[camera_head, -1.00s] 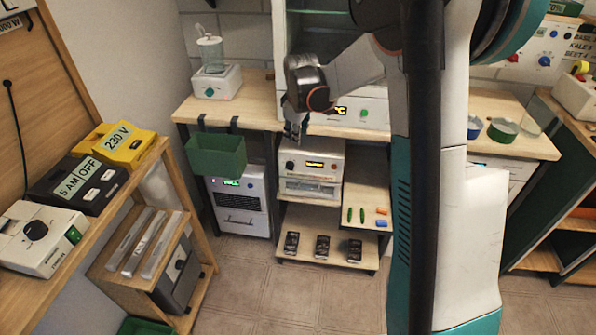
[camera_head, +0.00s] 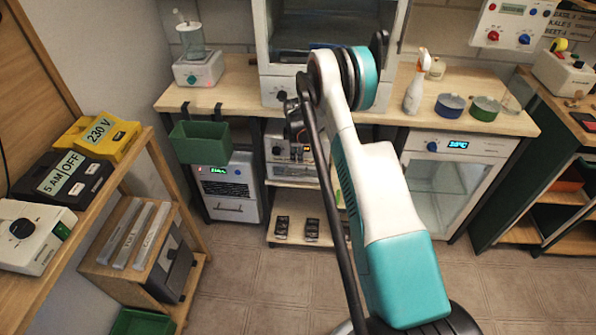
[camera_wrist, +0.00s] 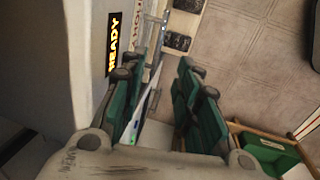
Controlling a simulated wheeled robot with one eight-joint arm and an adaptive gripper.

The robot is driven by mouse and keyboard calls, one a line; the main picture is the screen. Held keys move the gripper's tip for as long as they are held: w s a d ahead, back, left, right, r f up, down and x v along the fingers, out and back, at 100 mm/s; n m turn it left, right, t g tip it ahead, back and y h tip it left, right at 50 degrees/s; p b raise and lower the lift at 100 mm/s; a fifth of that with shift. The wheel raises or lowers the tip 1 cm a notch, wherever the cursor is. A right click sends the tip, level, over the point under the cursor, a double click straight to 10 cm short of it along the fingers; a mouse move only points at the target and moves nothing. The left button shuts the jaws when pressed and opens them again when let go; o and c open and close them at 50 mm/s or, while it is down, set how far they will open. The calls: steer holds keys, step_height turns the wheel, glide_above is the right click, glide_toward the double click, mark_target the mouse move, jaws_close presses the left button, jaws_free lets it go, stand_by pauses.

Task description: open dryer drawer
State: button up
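The dryer (camera_head: 277,152) is a white box under the middle of the bench, partly hidden behind my arm in the head view. Its front, with an orange READY display (camera_wrist: 112,42), is close on the left in the wrist view. A pale metal bar or edge, perhaps the drawer's handle, shows between my fingers there; I cannot tell whether they touch it. The drawer looks shut, though my arm hides much of it. My gripper (camera_wrist: 162,88) has its dark green fingers apart, at the dryer front. In the head view it is small and dark (camera_head: 296,128).
A green bin (camera_head: 207,143) hangs from the bench edge, left of the dryer. A white unit (camera_head: 228,187) stands below it. Black trays (camera_head: 282,227) lie on the low shelf under the dryer. A glass-door cabinet (camera_head: 437,180) is at right. The floor in front is clear.

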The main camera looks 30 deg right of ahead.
steer(key=b, duration=0.4)
glide_above(298, 170)
steer(key=s+a, duration=0.2)
steer(key=s, duration=0.2)
steer(key=f, duration=1.2)
steer(key=shift+s+a+f, duration=0.2)
steer(key=shift+f, duration=0.05)
jaws_close()
